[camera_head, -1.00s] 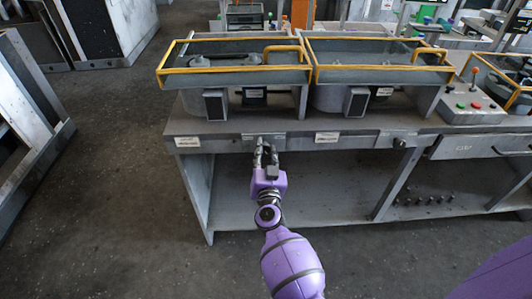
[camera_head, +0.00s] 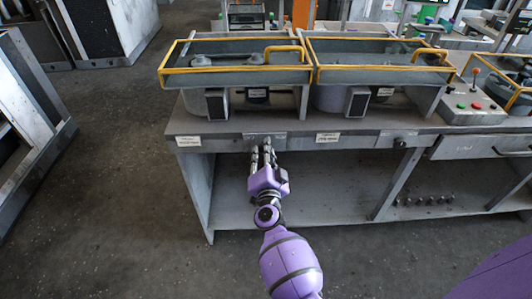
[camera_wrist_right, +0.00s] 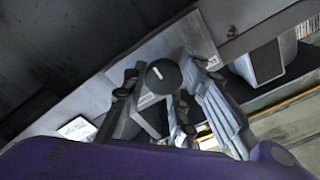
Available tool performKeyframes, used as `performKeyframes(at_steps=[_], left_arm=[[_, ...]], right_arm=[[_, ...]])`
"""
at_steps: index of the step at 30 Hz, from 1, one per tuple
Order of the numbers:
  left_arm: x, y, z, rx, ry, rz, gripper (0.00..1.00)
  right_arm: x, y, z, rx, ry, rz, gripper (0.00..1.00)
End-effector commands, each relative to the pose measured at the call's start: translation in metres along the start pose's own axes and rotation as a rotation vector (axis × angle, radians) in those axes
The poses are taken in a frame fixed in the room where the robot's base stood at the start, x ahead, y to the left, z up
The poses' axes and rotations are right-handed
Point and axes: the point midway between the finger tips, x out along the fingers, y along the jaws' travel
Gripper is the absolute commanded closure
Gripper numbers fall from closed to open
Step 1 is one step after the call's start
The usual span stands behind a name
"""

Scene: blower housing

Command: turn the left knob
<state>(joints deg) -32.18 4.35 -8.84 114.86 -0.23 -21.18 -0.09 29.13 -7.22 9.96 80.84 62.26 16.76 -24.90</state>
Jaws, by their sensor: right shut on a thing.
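The left knob (camera_wrist_right: 163,77) is a black round dial with a short white mark, on the bench's front rail. It shows in the right wrist view between the fingers of my right gripper (camera_wrist_right: 178,98). In the head view my right gripper (camera_head: 263,152) reaches up to the front rail below the left machine, and its fingers hide the knob there. The gripper is shut on the knob. My left gripper is in neither view.
A second dark knob (camera_head: 399,143) sits further right on the grey bench (camera_head: 225,212). Two yellow-railed machines (camera_head: 237,72) stand on top. A control box (camera_head: 470,107) with red and green buttons is at the right. The floor at left is clear.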

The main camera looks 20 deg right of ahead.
Motion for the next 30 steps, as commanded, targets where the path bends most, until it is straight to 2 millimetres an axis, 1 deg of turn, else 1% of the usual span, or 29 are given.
performKeyframes(at_steps=[1, 8, 17, 18, 21, 30], left_arm=[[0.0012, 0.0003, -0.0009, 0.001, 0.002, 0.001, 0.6], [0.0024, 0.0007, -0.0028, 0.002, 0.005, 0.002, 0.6], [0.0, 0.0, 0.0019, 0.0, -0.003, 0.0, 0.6], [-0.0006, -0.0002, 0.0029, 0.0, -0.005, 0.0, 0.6], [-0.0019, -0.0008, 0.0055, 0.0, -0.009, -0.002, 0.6], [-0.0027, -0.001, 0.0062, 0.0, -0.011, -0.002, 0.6]], right_arm=[[-0.0015, 0.0097, -0.0008, 0.009, 0.003, 0.015, 1.0], [-0.0019, 0.0106, 0.0, 0.035, 0.002, 0.016, 1.0], [-0.0023, 0.0116, 0.0007, 0.035, 0.001, 0.017, 1.0], [-0.0023, 0.0117, 0.0008, 0.035, 0.001, 0.017, 0.71], [-0.0022, 0.0112, 0.0007, 0.035, 0.001, 0.016, 0.6], [-0.0013, 0.0062, 0.0005, 0.036, 0.001, 0.009, 0.6]])
